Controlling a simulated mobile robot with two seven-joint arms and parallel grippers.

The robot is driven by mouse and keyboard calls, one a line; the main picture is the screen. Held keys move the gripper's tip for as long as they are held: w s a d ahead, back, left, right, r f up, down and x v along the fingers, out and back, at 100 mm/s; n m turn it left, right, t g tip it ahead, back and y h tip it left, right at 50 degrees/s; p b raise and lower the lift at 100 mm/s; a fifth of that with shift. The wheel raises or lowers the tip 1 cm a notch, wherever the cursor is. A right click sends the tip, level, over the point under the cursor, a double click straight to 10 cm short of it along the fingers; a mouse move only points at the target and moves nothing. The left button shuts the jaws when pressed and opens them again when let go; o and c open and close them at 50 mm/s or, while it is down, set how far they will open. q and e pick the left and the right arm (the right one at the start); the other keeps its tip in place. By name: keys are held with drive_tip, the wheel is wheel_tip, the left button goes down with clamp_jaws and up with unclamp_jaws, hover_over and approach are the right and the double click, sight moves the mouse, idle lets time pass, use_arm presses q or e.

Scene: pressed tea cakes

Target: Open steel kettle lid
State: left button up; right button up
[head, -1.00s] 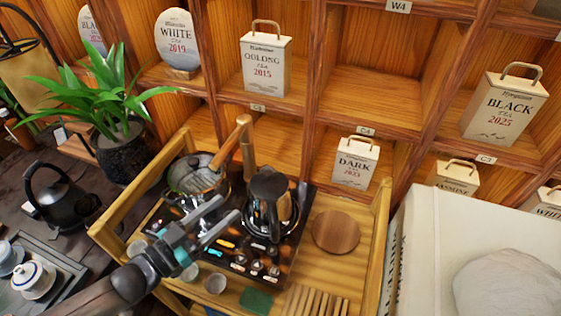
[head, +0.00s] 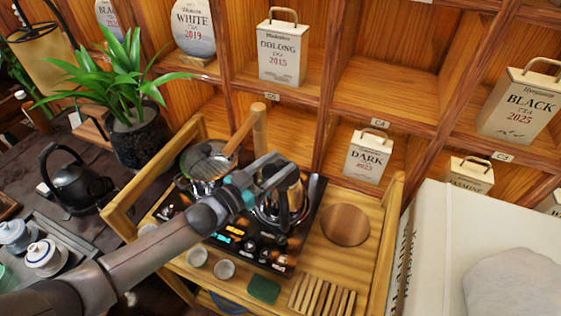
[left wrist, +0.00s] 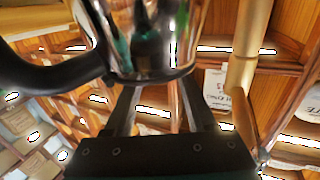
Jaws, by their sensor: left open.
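The steel kettle (head: 285,208) stands on the right burner of the dark stove (head: 325,208). Its shiny body also shows close up in the left wrist view (left wrist: 150,50), with a dark curved handle (left wrist: 50,72) at the left. My left gripper (head: 281,166) is open at the top of the kettle, and its fingers cover most of the lid area in the head view. In the left wrist view its two fingers (left wrist: 160,95) reach toward the kettle's edge with a gap between them. I cannot tell whether they touch it. My right gripper is not in view.
A round wooden board (head: 345,225), small cups (head: 224,269) and a slatted rack (head: 322,296) surround the stove. Shelves with tea tins rise behind.

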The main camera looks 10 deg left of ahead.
use_arm(q)
drive_tip(key=shift+w+d, duration=0.35)
drive_tip(key=shift+w, duration=0.25)
drive_tip(key=shift+c, duration=0.2)
clamp_jaws()
idle(1.0)
